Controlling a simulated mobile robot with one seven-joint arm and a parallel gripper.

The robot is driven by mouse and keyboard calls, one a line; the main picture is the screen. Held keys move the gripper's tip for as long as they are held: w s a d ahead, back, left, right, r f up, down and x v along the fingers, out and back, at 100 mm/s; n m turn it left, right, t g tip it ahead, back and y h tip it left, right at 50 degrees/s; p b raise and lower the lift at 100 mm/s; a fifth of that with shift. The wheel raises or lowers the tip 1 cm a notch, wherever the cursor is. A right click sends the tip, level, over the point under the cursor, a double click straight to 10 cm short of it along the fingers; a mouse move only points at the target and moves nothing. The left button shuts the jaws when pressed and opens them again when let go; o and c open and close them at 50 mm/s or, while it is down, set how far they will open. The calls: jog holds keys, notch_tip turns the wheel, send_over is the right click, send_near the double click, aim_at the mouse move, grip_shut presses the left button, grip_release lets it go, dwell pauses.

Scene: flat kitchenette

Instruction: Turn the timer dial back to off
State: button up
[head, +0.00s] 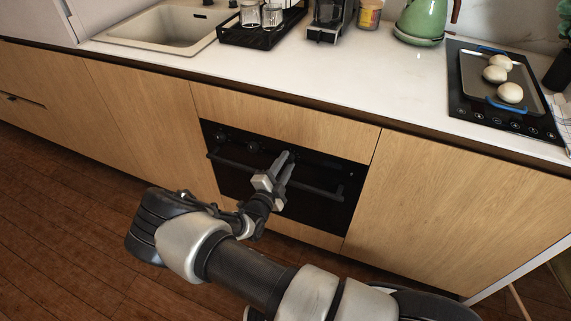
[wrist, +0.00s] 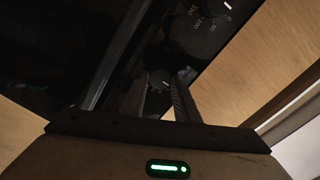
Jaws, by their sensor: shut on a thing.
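The oven's black front (head: 235,182) is set into the wooden cabinets. My gripper (head: 287,157) reaches its upper control strip from the front. In the wrist view my gripper (wrist: 166,84) is shut on a dark round dial (wrist: 158,77), which I take to be the timer dial. A short white pointer line shows low on its face, and the fingers hide its sides. In the head view the gripper hides this dial. Another dial (wrist: 213,14) with white markings around it sits up and right in the wrist view, clear of the fingers.
The oven's bar handle (head: 235,165) runs across the front just below the dials. The white counter (head: 300,85) above holds a sink (head: 165,28), a dark rack, a green kettle (head: 423,20), and a tray with buns on the hob (head: 470,105). The wooden floor in front looks clear.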

jog(key=o, duration=1)
jog(key=shift+o, duration=0.2)
jog(key=f+p+v, duration=0.1)
jog(key=p+v, duration=0.1)
jog(key=v, duration=1.5)
jog(key=shift+s+r, duration=0.2)
jog(key=shift+r, duration=0.2)
